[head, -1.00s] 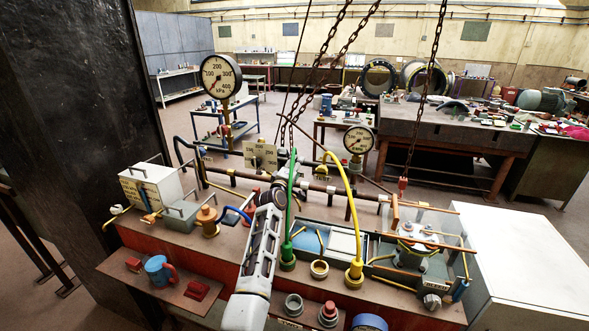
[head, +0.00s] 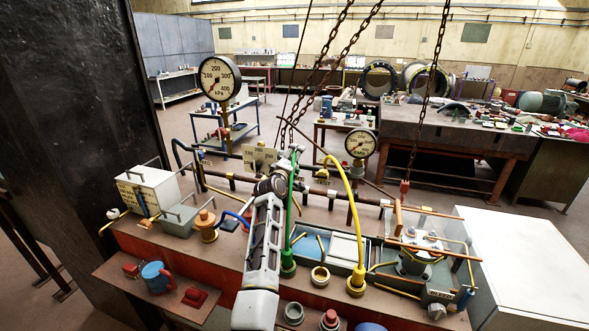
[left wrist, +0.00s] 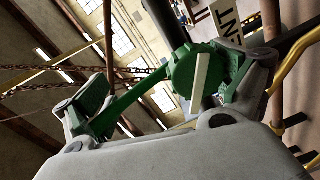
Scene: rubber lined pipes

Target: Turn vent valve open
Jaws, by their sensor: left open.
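My left gripper (head: 289,165) reaches in from the bottom middle of the head view to the pipe run behind the bench. In the left wrist view my left gripper (left wrist: 168,88) is open. Its two fingers stand on either side of a green valve handle with a round hub (left wrist: 186,74), a white stripe and a long green arm slanting to the lower left. The arm's end lies close to the left finger; I cannot tell whether they touch. A white plate ending in "NT" (left wrist: 230,22) is beside the hub. In the head view my gripper hides most of the valve. My right gripper is out of view.
A large gauge (head: 219,77) and a smaller gauge (head: 360,143) rise from the pipes. A green hose (head: 291,215) and a yellow hose (head: 357,220) stand right of my arm. Chains (head: 328,60) hang behind. A blue mug (head: 156,276) is on the front left shelf.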

